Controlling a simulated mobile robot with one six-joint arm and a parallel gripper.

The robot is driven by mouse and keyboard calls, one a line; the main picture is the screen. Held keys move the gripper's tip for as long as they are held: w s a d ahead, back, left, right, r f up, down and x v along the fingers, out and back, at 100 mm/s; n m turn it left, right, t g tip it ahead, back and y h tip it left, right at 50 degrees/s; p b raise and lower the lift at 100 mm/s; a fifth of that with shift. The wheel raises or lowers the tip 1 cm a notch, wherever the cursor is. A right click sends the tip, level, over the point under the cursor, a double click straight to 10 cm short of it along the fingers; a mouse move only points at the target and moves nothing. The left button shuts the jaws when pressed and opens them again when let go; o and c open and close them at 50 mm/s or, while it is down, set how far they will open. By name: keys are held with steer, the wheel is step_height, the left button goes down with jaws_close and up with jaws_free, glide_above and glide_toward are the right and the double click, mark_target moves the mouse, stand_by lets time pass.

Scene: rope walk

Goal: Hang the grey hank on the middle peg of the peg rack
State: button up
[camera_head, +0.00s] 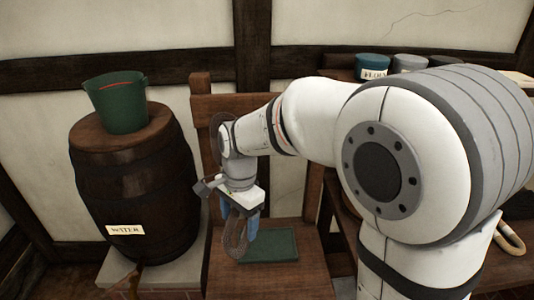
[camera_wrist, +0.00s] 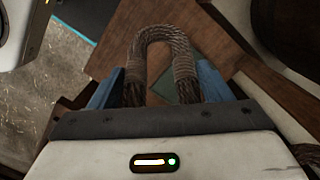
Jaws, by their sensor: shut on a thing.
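My gripper (camera_head: 245,212) is shut on the hank and holds it hanging down above the wooden seat. The hank (camera_head: 234,240) is a grey-brown loop of twisted rope. In the wrist view the hank (camera_wrist: 158,38) arches beyond the gripper, its two bound legs between the blue fingers (camera_wrist: 160,88). I cannot make out the peg rack or its middle peg in either view. My arm hides part of the back wall and the shelf.
A green tray (camera_head: 268,246) lies on the wooden seat (camera_head: 290,280). A barrel (camera_head: 135,190) labelled WATER stands at left with a green bucket (camera_head: 117,103) on top. Jars, including a teal one (camera_head: 372,67), stand behind my arm. A pale rope (camera_head: 510,238) is at right.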

steer(key=d+r+n+t, duration=0.1)
steer(key=r, duration=0.1)
steer(key=d+r+n+t+h, duration=0.1)
steer(key=r, duration=0.1)
steer(key=d+r+n+p, duration=0.1)
steer(key=d+n, duration=0.1)
steer(key=shift+w+r+t+h, duration=0.2)
steer(key=shift+r+t+h, duration=0.2)
steer(key=w+d+r+n+t, duration=0.2)
steer(key=w+d+r, duration=0.15)
steer(key=r, duration=0.45)
steer(key=w+f+p, duration=0.1)
steer(key=w+p, duration=0.3)
steer(key=w, duration=0.8)
steer(key=shift+f, duration=0.4)
steer(key=shift+f, duration=0.15)
steer(key=o, duration=1.2)
steer(key=shift+w, duration=0.1)
